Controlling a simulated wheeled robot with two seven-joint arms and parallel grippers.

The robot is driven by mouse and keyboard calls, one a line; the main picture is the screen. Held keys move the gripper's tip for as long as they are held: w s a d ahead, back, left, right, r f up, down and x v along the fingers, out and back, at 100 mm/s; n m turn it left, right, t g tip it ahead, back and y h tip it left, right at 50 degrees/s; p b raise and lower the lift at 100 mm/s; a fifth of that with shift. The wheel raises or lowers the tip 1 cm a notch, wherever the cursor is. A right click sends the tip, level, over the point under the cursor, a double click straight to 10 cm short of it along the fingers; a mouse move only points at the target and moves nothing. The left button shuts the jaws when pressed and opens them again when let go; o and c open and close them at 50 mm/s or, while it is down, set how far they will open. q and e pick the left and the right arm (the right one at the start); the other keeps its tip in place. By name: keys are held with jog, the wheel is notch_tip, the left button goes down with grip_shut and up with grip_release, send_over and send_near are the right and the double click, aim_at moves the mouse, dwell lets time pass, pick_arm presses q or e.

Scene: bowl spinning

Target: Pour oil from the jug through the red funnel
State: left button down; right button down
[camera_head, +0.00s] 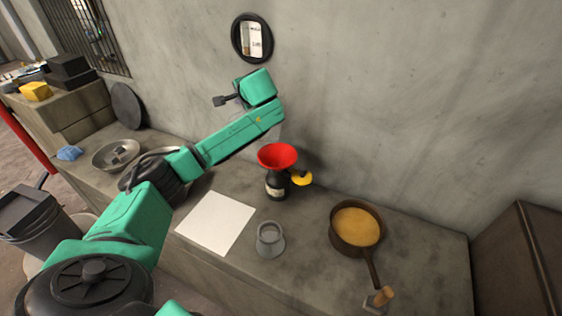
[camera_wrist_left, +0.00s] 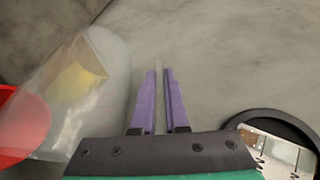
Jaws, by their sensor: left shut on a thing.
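A red funnel (camera_head: 277,156) sits in the mouth of a dark bottle (camera_head: 276,187) with a pale label on the counter. My left arm reaches above and behind the funnel, and its fingers are hidden in the head view. In the left wrist view my left gripper (camera_wrist_left: 160,102) has its purple fingers close together, shut on a thin part of the jug. The clear jug (camera_wrist_left: 110,85) shows tilted beside the fingers, with yellow oil (camera_wrist_left: 80,80) inside. The funnel's red rim shows at the left edge (camera_wrist_left: 20,128). My right gripper is not in view.
A pan (camera_head: 357,228) with yellow contents, a grey vessel (camera_head: 270,240), a white sheet (camera_head: 215,222) and a small yellow item (camera_head: 302,178) are on the counter. A round mirror (camera_head: 252,38) hangs on the wall.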

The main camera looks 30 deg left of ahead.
pick_arm(q)
jog(key=shift+d+r, duration=0.2)
jog(key=shift+r, duration=0.15)
jog(key=shift+d+y+b, duration=0.25)
jog(key=shift+y+b, duration=0.15)
jog(key=shift+b, duration=0.2)
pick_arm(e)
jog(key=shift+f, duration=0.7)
pick_arm(q)
jog(key=shift+s+d+r+m+t+y+b, duration=0.1)
jog(key=shift+d+r+m+t+y+b, duration=0.15)
jog(key=shift+d+y+b, duration=0.35)
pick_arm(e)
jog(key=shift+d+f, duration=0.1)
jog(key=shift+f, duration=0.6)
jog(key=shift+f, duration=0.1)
